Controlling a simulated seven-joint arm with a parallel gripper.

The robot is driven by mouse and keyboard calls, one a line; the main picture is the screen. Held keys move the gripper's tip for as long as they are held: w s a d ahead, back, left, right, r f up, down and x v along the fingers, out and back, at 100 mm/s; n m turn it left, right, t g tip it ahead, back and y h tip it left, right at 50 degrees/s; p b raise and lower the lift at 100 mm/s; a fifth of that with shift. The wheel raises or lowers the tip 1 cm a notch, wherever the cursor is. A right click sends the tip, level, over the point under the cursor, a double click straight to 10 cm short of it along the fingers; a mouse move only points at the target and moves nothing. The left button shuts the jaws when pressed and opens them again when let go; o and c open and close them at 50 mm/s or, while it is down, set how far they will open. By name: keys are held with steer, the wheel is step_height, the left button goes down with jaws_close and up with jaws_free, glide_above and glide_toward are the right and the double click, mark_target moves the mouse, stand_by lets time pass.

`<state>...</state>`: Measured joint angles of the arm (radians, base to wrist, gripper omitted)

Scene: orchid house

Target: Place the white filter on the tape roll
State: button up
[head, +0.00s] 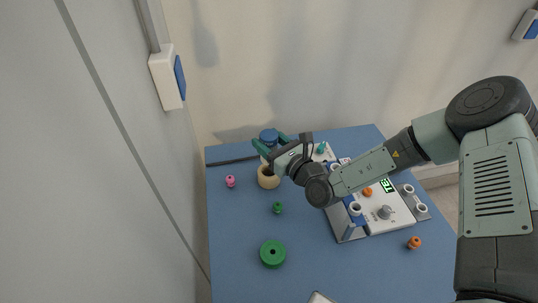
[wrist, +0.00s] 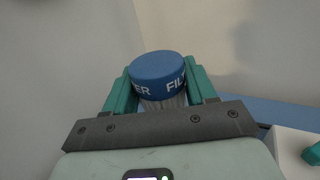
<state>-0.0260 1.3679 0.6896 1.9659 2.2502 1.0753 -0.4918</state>
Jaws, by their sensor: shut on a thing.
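My gripper (head: 270,147) is shut on the white filter, which has a blue cap (head: 268,135) on top. In the wrist view the filter (wrist: 162,100) stands between the two green fingers (wrist: 160,92), with white letters on its blue cap and a pale ribbed body below. Its lower part is hidden by my gripper. A tan ring (head: 268,181), which looks like the tape roll, stands on the blue table just below the filter in the head view. I cannot tell the height gap between them.
A green disc (head: 272,254) with a hole lies at the front of the blue table (head: 235,230). Small pink (head: 230,181) and green (head: 277,208) pieces stand nearby. A white device (head: 385,212) with knobs is under my arm. An orange piece (head: 414,242) is at right.

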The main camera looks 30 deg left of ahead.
steer(key=shift+f, duration=2.15)
steer(key=shift+f, duration=0.2)
steer(key=o, duration=1.1)
steer(key=shift+r, duration=0.1)
steer(key=shift+d+r, duration=0.1)
steer(key=shift+d, duration=0.15)
steer(key=v, duration=1.1)
steer(key=shift+d, duration=0.25)
